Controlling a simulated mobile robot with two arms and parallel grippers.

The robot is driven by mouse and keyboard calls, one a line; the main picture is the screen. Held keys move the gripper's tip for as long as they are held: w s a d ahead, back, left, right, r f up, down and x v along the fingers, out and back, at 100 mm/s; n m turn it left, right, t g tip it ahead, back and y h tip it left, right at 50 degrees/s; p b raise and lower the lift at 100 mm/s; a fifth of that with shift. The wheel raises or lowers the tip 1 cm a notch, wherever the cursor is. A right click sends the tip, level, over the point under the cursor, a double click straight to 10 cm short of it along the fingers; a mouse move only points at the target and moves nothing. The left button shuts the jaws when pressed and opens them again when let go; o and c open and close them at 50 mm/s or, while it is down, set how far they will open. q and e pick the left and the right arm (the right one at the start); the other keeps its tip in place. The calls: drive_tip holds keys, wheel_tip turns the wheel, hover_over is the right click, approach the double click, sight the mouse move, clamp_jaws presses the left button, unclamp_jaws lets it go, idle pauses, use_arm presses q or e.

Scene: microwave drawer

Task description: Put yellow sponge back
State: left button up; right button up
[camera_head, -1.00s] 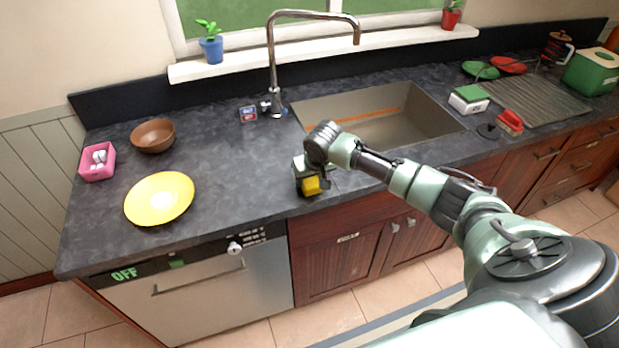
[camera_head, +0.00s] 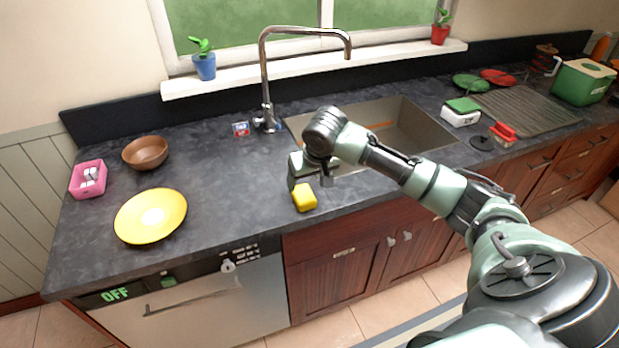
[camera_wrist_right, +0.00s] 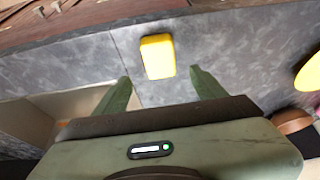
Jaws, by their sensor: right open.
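The yellow sponge (camera_head: 304,198) lies on the dark counter near its front edge, left of the sink. My right gripper (camera_head: 303,176) is just behind it in the head view, open and apart from it. In the right wrist view the sponge (camera_wrist_right: 157,56) lies beyond the tips of my open right gripper (camera_wrist_right: 159,76), roughly in line with the gap between the fingers, with nothing held. My left gripper is out of view.
The sink (camera_head: 420,128) is behind my right arm. A white box with a green top (camera_head: 461,114) and a red brush (camera_head: 503,133) stand right of it. A yellow plate (camera_head: 150,216), brown bowl (camera_head: 145,152) and pink container (camera_head: 88,180) are at left. The counter between is clear.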

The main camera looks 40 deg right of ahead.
drive_tip(key=shift+v, duration=1.45)
